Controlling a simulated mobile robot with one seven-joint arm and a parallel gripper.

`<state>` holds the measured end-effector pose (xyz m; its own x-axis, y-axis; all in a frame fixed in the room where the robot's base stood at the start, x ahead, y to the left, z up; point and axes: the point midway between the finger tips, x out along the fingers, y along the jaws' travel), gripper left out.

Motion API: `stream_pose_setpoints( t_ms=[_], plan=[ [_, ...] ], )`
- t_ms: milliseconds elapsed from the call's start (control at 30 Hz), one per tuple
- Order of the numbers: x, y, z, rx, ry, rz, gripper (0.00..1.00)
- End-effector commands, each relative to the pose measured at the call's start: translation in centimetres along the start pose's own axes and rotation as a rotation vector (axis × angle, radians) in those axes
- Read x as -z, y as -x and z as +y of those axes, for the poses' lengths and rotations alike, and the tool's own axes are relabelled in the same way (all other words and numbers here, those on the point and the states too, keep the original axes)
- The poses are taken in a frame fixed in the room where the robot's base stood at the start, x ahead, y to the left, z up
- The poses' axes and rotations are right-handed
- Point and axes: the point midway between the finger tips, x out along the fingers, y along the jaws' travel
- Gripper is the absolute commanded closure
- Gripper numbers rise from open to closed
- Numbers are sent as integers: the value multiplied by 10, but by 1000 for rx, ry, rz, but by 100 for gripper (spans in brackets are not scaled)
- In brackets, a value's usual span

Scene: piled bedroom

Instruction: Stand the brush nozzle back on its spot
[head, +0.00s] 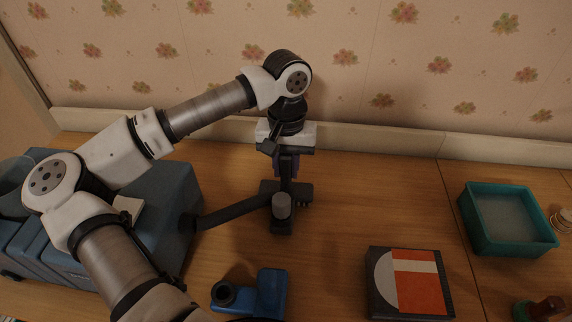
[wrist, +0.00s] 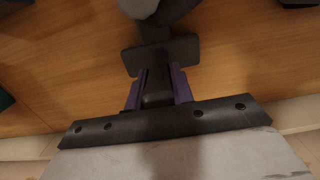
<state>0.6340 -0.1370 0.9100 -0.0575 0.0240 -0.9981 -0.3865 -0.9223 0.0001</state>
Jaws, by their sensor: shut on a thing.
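The brush nozzle (head: 282,212) is a dark grey piece with a lighter grey round end, low over the wooden top at the centre of the head view. I cannot tell whether it touches the wood. My gripper (head: 287,176) points down from above and is shut on its dark stem. In the wrist view my gripper (wrist: 157,90) has purple fingers on both sides of the stem, and the nozzle's (wrist: 168,54) crosspiece and grey round end show beyond them. No marked spot for it can be made out.
A blue-grey vacuum-like machine (head: 165,240) stands at left, with a dark tube (head: 230,211) reaching close to the nozzle. A blue fitting (head: 268,292) lies in front. A black, orange and white box (head: 410,283) and teal tray (head: 476,235) are right. The wall is close behind.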

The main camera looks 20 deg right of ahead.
Motion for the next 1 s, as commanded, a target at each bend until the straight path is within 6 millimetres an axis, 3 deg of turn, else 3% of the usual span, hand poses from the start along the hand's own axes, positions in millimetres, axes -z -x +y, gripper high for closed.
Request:
stream_pose_setpoints(
  t_ms=[233, 267, 433, 767, 1000],
  plan=[
    [0, -2, 0, 0, 0, 1, 100],
    [0, -2, 0, 0, 0, 1, 74],
    [0, -2, 0, 0, 0, 0, 52],
    [0, -1, 0, 0, 0, 0, 51],
    [0, 16, 0, 2, 1, 1, 51]
  ],
)
